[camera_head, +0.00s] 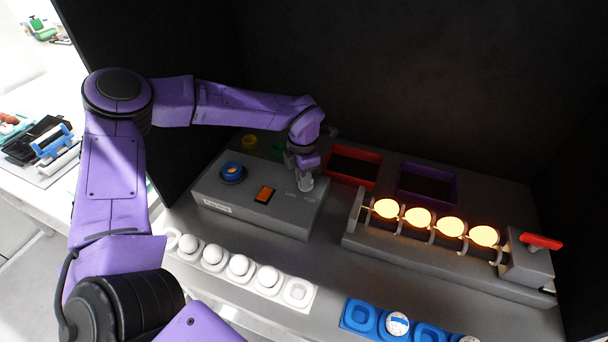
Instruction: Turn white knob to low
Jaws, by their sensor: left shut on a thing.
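A grey control box (276,218) stands on the bench, with a blue round knob (232,171) and an orange switch (264,194) on its top. My left gripper (305,184) points down over the right end of the box's top. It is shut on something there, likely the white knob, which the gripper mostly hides. Faint lettering shows on the box beside the gripper, too small to read. The knob's setting cannot be read. My right gripper is not in view.
A white egg tray (297,292) with white eggs and a blue tray (358,316) lie in front. A row of glowing lamps (417,217) with a red handle (541,241) stands right. Red (366,156) and purple (455,177) bins lie behind. Dark walls enclose the bench.

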